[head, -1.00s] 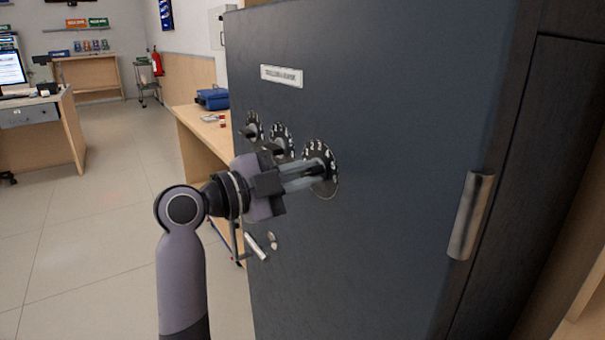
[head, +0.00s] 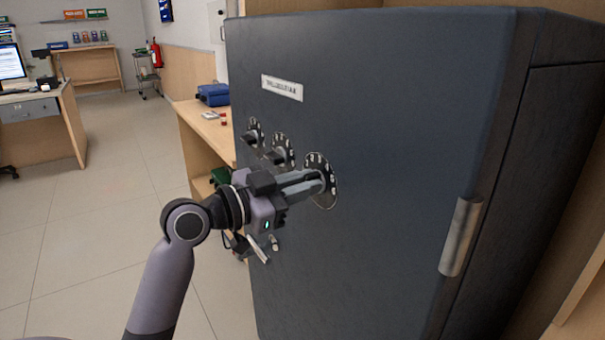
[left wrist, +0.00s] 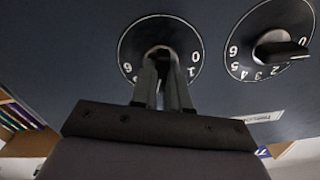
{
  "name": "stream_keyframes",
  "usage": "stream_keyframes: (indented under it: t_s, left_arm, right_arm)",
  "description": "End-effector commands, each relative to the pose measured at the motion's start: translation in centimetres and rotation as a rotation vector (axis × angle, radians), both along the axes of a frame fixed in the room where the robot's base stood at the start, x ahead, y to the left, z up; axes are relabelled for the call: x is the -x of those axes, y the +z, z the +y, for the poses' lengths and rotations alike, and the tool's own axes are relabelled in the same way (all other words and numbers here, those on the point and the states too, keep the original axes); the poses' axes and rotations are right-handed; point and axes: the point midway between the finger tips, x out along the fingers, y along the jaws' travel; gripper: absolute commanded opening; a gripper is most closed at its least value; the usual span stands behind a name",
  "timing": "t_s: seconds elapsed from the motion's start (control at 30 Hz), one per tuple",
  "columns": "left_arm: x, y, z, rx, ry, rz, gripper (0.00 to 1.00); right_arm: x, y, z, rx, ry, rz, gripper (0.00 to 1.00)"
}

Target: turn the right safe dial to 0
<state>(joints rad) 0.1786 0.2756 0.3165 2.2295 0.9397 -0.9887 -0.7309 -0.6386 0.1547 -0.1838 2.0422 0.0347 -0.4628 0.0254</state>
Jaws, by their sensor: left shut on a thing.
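The dark blue-grey safe (head: 390,150) fills the middle and right of the head view, with three black dials with white numerals in a slanting row. My left gripper (head: 317,181) is shut on the knob of the right dial (head: 327,198), the nearest one. In the left wrist view the fingers (left wrist: 160,62) hold the knob at the centre of this dial (left wrist: 135,40). A 0, a 1 and a 6 show near its rim; the fingers hide other numerals. I cannot tell the exact reading. My right gripper is not in view.
The middle dial (head: 288,142) and left dial (head: 257,128) sit close beside my gripper. A small handle (head: 258,250) lies below it, and a long metal handle (head: 461,237) stands on the right. A wooden counter with a blue case (head: 213,94) is behind. Open floor lies left.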

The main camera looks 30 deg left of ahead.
Motion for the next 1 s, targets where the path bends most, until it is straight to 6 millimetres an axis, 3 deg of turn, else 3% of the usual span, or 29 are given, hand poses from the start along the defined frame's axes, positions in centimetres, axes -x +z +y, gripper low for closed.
stream_keyframes:
  t_s: [0.3, 1.0]
  left_arm:
    - [0.0, 0.1, 0.1, 0.277, -0.001, 0.126, 0.0]
    - [-0.1, 0.0, 0.3, 0.895, 0.001, 0.382, 0.0]
  right_arm:
    - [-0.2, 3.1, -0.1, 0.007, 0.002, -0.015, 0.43]
    - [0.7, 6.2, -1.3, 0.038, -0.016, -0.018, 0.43]
